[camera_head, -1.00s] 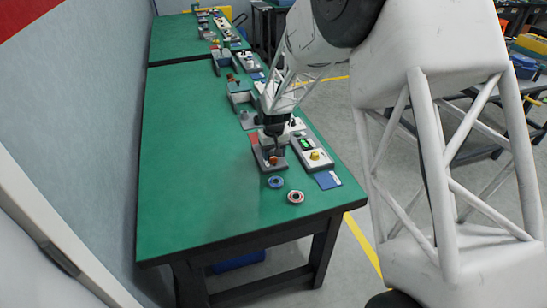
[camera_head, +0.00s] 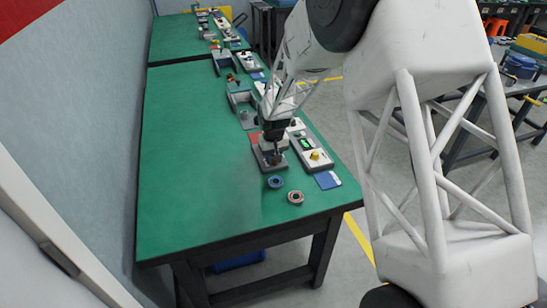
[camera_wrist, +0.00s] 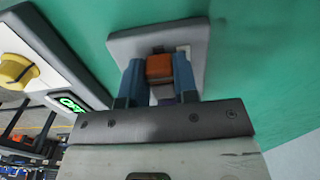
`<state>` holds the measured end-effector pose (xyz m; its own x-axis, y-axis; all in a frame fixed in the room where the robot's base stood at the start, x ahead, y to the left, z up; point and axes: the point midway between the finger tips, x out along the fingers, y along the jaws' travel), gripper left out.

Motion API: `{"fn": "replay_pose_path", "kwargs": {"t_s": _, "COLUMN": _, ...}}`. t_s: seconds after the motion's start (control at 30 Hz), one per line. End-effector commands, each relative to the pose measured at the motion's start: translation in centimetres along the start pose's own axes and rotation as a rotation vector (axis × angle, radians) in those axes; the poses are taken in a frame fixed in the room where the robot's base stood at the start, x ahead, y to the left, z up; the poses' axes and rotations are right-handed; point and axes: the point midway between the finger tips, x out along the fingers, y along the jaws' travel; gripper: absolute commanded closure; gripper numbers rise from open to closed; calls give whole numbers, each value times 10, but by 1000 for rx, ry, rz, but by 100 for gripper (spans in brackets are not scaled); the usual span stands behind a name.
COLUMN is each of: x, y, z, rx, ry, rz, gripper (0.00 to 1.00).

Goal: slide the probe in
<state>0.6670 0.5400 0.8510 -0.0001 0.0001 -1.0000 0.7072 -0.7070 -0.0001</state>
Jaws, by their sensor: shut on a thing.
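An orange-topped piece, which looks like the probe (camera_wrist: 159,68), sits between the blue fingers of my gripper (camera_wrist: 158,82) in the wrist view. My gripper is shut on it, with a finger on either side. Behind it is a grey fixture plate (camera_wrist: 196,40) with a pale patch beside the orange piece. In the head view my gripper (camera_head: 274,148) is down over the grey fixture (camera_head: 280,166) on the green bench and hides most of the probe there. How deep the probe sits in the fixture I cannot tell.
A tester box (camera_head: 302,145) with a green display and yellow knob stands close to the right; it also shows in the wrist view (camera_wrist: 40,65). A blue ring (camera_head: 275,182), a red ring (camera_head: 295,197) and a blue card (camera_head: 327,180) lie nearer. The bench's left side is clear.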

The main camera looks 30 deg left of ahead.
Motion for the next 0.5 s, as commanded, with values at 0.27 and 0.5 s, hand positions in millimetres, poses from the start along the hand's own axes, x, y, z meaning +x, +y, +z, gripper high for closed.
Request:
{"fn": "replay_pose_path", "kwargs": {"t_s": 0.27, "x": -1, "y": 0, "z": -12, "rx": 0, "ry": 1, "rz": 0, "gripper": 100}}
{"fn": "replay_pose_path", "kwargs": {"t_s": 0.5, "x": 0, "y": 0, "z": -27, "rx": 0, "ry": 1, "rz": 0, "gripper": 100}}
